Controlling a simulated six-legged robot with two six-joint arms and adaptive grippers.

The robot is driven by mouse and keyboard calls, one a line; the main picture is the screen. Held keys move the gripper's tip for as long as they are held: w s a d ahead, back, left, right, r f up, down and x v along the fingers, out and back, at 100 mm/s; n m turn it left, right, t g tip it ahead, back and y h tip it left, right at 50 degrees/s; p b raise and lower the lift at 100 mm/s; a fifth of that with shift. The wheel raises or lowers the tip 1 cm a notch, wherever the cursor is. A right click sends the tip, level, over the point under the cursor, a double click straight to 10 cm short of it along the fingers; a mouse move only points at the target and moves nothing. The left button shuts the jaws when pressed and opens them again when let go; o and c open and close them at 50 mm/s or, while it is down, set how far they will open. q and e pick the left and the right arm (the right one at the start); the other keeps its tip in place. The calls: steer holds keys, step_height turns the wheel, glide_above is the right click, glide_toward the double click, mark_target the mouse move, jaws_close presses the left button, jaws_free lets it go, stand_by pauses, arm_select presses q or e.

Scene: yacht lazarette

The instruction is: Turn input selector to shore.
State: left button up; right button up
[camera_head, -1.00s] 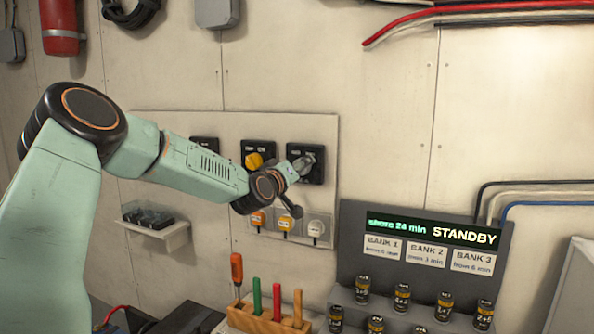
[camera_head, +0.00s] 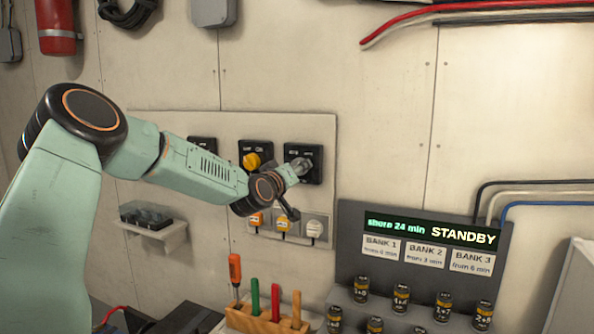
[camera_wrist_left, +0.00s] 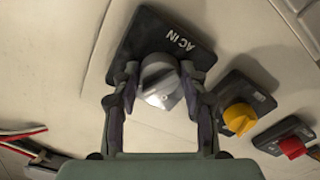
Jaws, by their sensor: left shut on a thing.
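The input selector is a grey knob on a black plate (camera_head: 315,152) at the right of the wall panel. In the left wrist view its plate reads "AC IN" (camera_wrist_left: 178,40), and the grey knob (camera_wrist_left: 160,80) sits between the fingers. My left gripper (camera_head: 298,168) is at the knob, its fingers (camera_wrist_left: 162,92) closed on the knob's sides. The head view shows the knob only partly, behind the gripper. The knob's exact pointer position is unclear. My right gripper is not in view.
A yellow knob (camera_head: 252,161) is left of the selector, with a red knob (camera_wrist_left: 292,147) farther along. Several labelled plugs (camera_head: 283,224) sit below. A display (camera_head: 432,230) reads "shore 24 min STANDBY". A wooden tool rack (camera_head: 262,320) stands below.

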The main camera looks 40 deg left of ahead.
arm_select(q)
steer(key=shift+a+r+m, duration=0.1)
steer(key=shift+m, duration=0.3)
steer(key=o, duration=0.8)
steer(key=shift+s, duration=0.1)
steer(key=o, duration=0.3)
steer(key=shift+s+r, duration=0.15)
steer(key=shift+s, duration=0.15)
steer(key=shift+o, duration=0.2)
steer(key=r, duration=0.9)
steer(key=shift+w+r, duration=0.25)
steer(key=shift+r, duration=0.15)
steer(key=shift+s, duration=0.2)
steer(key=shift+w, duration=0.2)
